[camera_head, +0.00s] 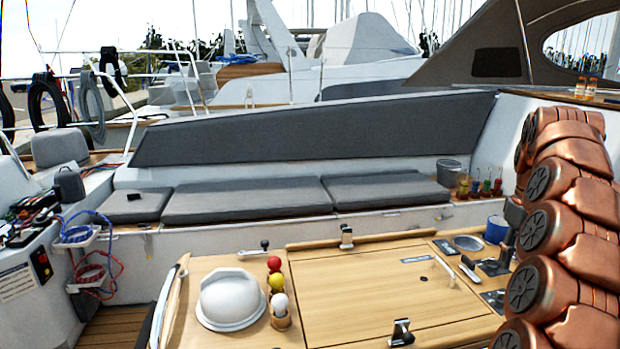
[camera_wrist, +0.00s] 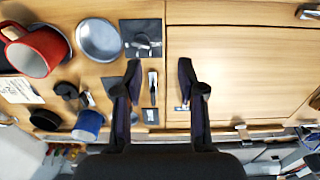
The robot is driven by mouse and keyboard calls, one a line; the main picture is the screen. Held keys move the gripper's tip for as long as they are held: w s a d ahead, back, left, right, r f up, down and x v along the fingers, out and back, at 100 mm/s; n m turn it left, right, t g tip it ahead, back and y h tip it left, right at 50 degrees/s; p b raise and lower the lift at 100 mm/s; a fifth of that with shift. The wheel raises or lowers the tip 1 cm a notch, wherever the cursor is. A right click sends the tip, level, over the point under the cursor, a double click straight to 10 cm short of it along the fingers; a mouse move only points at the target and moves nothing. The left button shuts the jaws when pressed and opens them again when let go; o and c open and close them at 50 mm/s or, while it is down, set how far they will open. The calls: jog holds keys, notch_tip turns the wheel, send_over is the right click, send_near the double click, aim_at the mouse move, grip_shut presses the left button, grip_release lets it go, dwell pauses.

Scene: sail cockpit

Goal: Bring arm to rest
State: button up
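My copper-coloured arm (camera_head: 560,230) stands folded at the right side of the head view, beside the wooden cockpit table (camera_head: 390,290). My gripper is outside the head view. In the wrist view my gripper (camera_wrist: 160,78) is open, its two dark fingers apart with nothing between them. It is above the table, over the seam near the small fittings. The height above the wood is hard to tell.
In the wrist view, a red mug (camera_wrist: 38,50), a round metal dish (camera_wrist: 98,40) and a blue cup (camera_wrist: 88,125) are left of my gripper. In the head view, a white domed lid (camera_head: 230,297) and coloured balls (camera_head: 275,281) stand on the table. Its middle panel is mostly bare.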

jog(key=s+a+f+n, duration=0.1)
jog(key=s+a, duration=0.5)
jog(key=a, duration=0.4)
jog(key=s+a, duration=0.6)
jog(key=a, duration=0.5)
jog(key=s+a+f+m, duration=0.1)
jog(key=s+a+f, duration=0.1)
jog(key=s, duration=0.5)
jog(key=s+a+f+m+g, duration=0.1)
jog(key=s+a+f, duration=0.1)
jog(key=s+f, duration=0.3)
jog(key=s+a+f, duration=0.3)
jog(key=s+f, duration=0.1)
jog(key=s, duration=0.7)
jog(key=shift+f+m+g+p, duration=0.25)
jog(key=shift+m+g+p, duration=0.05)
jog(key=shift+m+g, duration=0.1)
jog(key=shift+c, duration=0.3)
